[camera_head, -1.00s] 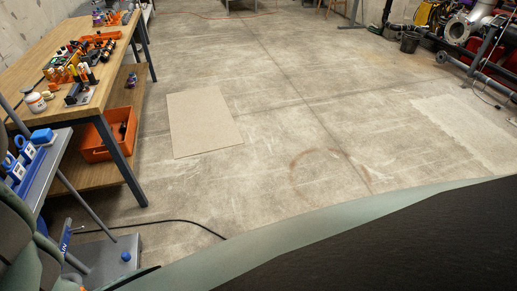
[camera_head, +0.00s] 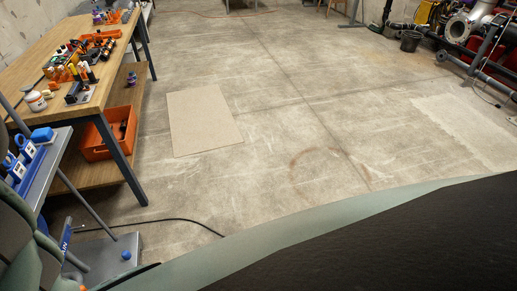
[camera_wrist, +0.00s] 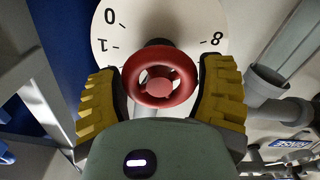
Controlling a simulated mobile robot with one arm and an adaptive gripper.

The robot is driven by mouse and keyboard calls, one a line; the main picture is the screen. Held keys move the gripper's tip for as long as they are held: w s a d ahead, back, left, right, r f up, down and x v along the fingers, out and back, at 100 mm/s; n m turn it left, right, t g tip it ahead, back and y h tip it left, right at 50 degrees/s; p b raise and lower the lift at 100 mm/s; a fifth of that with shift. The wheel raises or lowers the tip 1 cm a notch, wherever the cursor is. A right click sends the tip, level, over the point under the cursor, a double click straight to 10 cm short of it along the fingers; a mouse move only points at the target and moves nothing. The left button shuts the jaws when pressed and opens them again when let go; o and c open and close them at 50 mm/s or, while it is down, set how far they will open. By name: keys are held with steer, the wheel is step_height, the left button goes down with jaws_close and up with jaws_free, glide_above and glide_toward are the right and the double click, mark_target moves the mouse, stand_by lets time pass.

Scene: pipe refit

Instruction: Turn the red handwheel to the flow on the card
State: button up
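The red handwheel (camera_wrist: 160,77) shows in the middle of the wrist view, in front of a round white dial plate. The dial (camera_wrist: 205,17) has the figures 0, 1 and 8 in view; its upper part is cut off and the wheel hides its middle. My gripper (camera_wrist: 160,85) has its two yellow-ribbed fingers on the left and right of the wheel, close against its rim, with no clear gap on either side. No pointer on the wheel can be made out. The head view shows neither the wheel nor my gripper, and no readable flow card.
Grey pipes (camera_wrist: 275,85) run right of the dial, with a blue label below. In the head view a wooden workbench (camera_head: 75,75) with tools and an orange bin (camera_head: 108,138) stand left. Piping and a bucket (camera_head: 410,41) are at the far right. The middle floor is open.

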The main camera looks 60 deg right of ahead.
steer(key=o, duration=0.4)
steer(key=shift+d, duration=0.1)
steer(key=v, duration=1.2)
stand_by(0.6)
